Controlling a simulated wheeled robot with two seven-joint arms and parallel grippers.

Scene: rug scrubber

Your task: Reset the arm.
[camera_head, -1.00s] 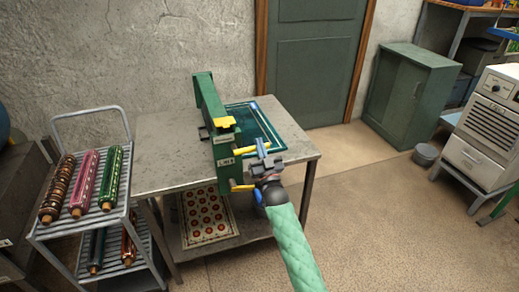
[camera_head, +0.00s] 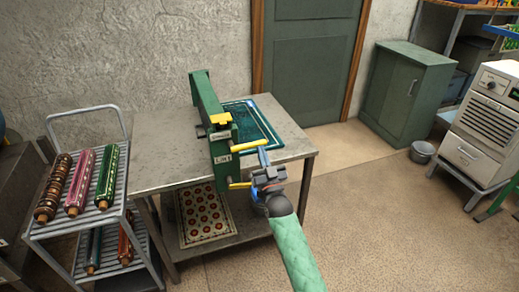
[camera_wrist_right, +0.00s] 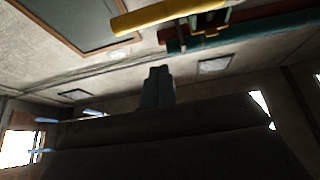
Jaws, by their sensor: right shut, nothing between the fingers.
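My right gripper (camera_head: 263,155) is shut and empty in front of the metal table's right side, close to the green scrubber machine (camera_head: 205,105). The machine stands on the table, with an upper yellow handle (camera_head: 249,145) and a lower yellow handle (camera_head: 240,185) sticking out to the right. The fingertips look just below and right of the upper handle; whether they touch it cannot be told in the head view. In the right wrist view the closed fingers (camera_wrist_right: 158,85) point up, with a gap below a yellow bar (camera_wrist_right: 160,17). My left gripper is not in view.
A dark teal rug (camera_head: 253,127) lies on the metal table (camera_head: 155,165) beside the machine. A patterned rug (camera_head: 205,218) is on the lower shelf. A cart (camera_head: 75,225) with several rolled rugs stands left. Open floor (camera_head: 400,230) lies to the right.

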